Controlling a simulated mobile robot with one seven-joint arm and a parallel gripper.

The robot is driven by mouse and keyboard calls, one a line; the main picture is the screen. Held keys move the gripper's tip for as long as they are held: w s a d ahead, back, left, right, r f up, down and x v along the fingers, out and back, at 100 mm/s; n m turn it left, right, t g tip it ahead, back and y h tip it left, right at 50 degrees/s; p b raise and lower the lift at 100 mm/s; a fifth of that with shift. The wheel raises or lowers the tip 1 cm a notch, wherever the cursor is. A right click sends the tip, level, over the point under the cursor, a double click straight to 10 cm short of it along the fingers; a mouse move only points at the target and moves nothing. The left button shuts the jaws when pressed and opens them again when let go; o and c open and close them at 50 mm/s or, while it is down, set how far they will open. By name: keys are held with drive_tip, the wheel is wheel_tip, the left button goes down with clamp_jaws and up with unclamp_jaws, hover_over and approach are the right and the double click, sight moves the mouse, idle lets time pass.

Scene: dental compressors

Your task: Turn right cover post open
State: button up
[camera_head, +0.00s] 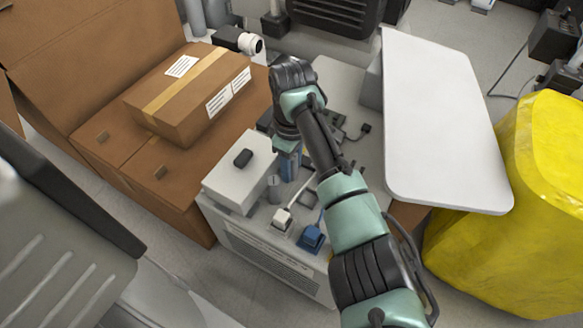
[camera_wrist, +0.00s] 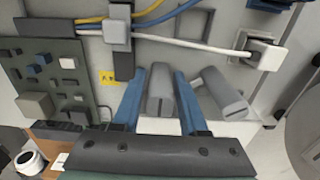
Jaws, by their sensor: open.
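Two grey cylindrical cover posts with slotted ends show in the wrist view. One post (camera_wrist: 160,92) stands between my two blue fingers, with small gaps visible at its sides. The other post (camera_wrist: 225,95) lies just right of the right finger and appears tilted. My gripper (camera_wrist: 159,74) is open around the first post; I cannot tell whether either finger touches it. In the head view my gripper (camera_head: 290,176) points down into the open compressor unit (camera_head: 270,255). One post (camera_head: 273,187) shows left of the fingers there; the other is hidden by my gripper.
A circuit board (camera_wrist: 60,75) and cables lie close to the posts. A white panel (camera_head: 445,120) stands right, beside a yellow wrapped object (camera_head: 545,200). A cardboard box (camera_head: 190,95) is left.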

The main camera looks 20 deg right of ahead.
clamp_jaws()
drive_tip(key=shift+r+p, duration=0.1)
drive_tip(key=shift+p, duration=0.4)
drive_tip(key=shift+a+r+m+p, duration=0.1)
drive_tip(key=shift+r+m+p, duration=0.05)
drive_tip(key=shift+m+p, duration=0.65)
drive_tip(key=m+p, duration=0.2)
drive_tip(key=p, duration=0.1)
drive_tip(key=shift+p, duration=0.3)
drive_tip(key=m+p, duration=0.2)
drive_tip(key=m, duration=0.1)
drive_tip(key=shift+m, duration=0.3)
drive_tip(key=shift+f+m+p, duration=0.15)
drive_tip(key=shift+m+p, duration=0.35)
drive_tip(key=shift+m, duration=0.45)
drive_tip(key=shift+f+m+p, duration=0.1)
drive_tip(key=shift+m+p, duration=0.35)
drive_tip(key=shift+m, duration=0.5)
drive_tip(key=shift+w, duration=0.1)
